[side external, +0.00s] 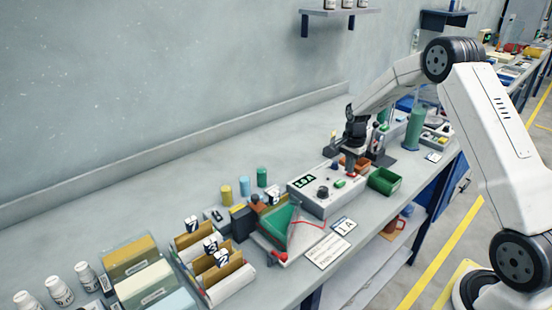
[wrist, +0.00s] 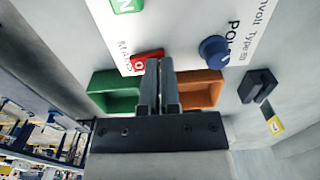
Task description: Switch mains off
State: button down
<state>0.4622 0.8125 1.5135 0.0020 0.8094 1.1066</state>
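The white power supply box (side external: 318,205) stands on the bench with a lit green display and several controls on top. In the wrist view its panel is marked "MAINS" beside a red button (wrist: 147,60) with an "O" and a green button (wrist: 128,5). The green button also shows in the side view (side external: 340,183). My gripper (wrist: 160,64) points down over the red button, its two fingers together with nothing visible between them. The tips overlap the button's edge in the wrist view; I cannot tell whether they touch it. My gripper (side external: 350,165) hides part of that end in the side view.
A blue knob (wrist: 214,48) sits on the panel right of my fingers, with a black switch (wrist: 258,85) beyond. A green bin (side external: 384,181) and an orange bin (wrist: 200,90) stand close by. Racks and bottles fill the bench's near left.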

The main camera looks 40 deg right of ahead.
aim_at(353, 174)
jog(key=shift+s+f, duration=0.2)
jog(key=shift+s, duration=0.05)
jog(key=shift+s+r, duration=0.2)
jog(key=shift+s, duration=0.5)
jog(key=shift+w+r, duration=0.1)
jog(key=shift+r, duration=0.1)
notch_tip(353, 174, up, 14)
dwell(0.7)
jog(key=shift+f, duration=0.15)
